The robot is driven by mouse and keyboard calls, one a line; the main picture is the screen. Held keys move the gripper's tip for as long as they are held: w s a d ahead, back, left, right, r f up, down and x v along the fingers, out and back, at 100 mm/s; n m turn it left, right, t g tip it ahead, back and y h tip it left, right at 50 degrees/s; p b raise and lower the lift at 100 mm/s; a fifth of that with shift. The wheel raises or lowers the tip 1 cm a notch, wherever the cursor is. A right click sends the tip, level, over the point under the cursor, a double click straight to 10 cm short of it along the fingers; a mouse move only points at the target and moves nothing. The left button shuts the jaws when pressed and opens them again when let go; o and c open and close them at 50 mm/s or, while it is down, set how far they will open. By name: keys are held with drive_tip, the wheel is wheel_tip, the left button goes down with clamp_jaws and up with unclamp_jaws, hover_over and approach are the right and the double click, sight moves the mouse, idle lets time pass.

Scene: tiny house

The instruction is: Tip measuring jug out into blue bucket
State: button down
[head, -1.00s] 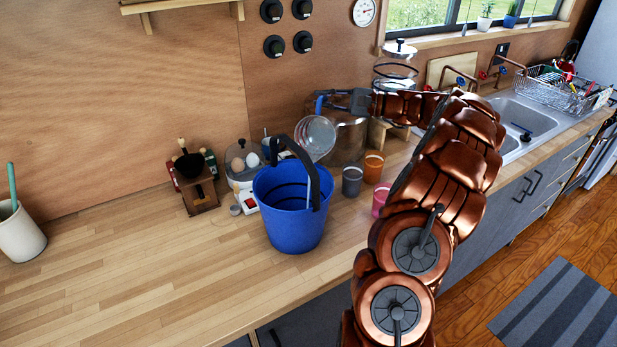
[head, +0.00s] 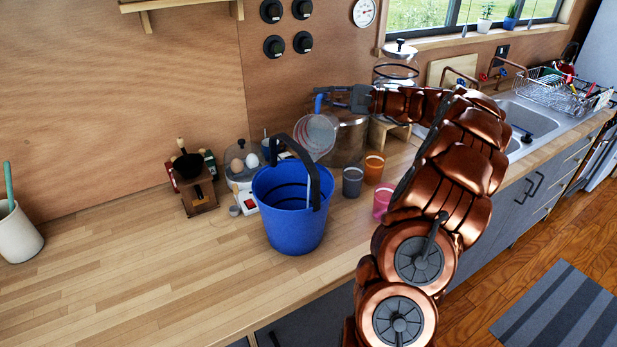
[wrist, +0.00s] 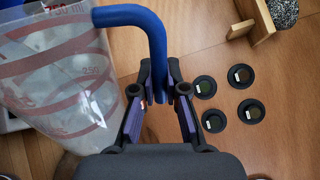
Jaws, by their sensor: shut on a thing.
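The measuring jug (head: 316,137) is clear, with red markings and a blue handle (wrist: 135,16). My gripper (head: 338,97) is shut on the handle; the wrist view shows the handle's end between the fingers (wrist: 161,82). The jug is held tilted above the counter, behind the blue bucket's upper right rim in the head view. The blue bucket (head: 290,222) stands upright on the counter with its dark handle raised. The jug's clear body (wrist: 55,85) fills the left of the wrist view. I cannot tell whether anything is inside it.
A large pot (head: 349,140) stands behind the jug. A grey cup (head: 352,182), an orange cup (head: 374,168) and a pink cup (head: 383,203) stand right of the bucket. An egg cooker (head: 243,170) and a coffee grinder (head: 197,190) are to its left. The left counter is mostly clear.

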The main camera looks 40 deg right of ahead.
sight(322, 95)
drive_tip(key=shift+s+a+r+n+b, duration=0.45)
drive_tip(key=shift+a+b, duration=0.2)
drive_tip(key=shift+b, duration=0.35)
drive_tip(key=shift+s+a+r+n+b, duration=0.3)
drive_tip(key=shift+s+a+b, duration=0.3)
drive_tip(key=shift+b, duration=0.4)
drive_tip(key=shift+s+a+r+b, duration=0.1)
drive_tip(key=shift+s+a+b, duration=0.1)
drive_tip(key=shift+b, duration=0.2)
drive_tip(key=shift+a+r+n, duration=0.15)
drive_tip(key=shift+n, duration=0.2)
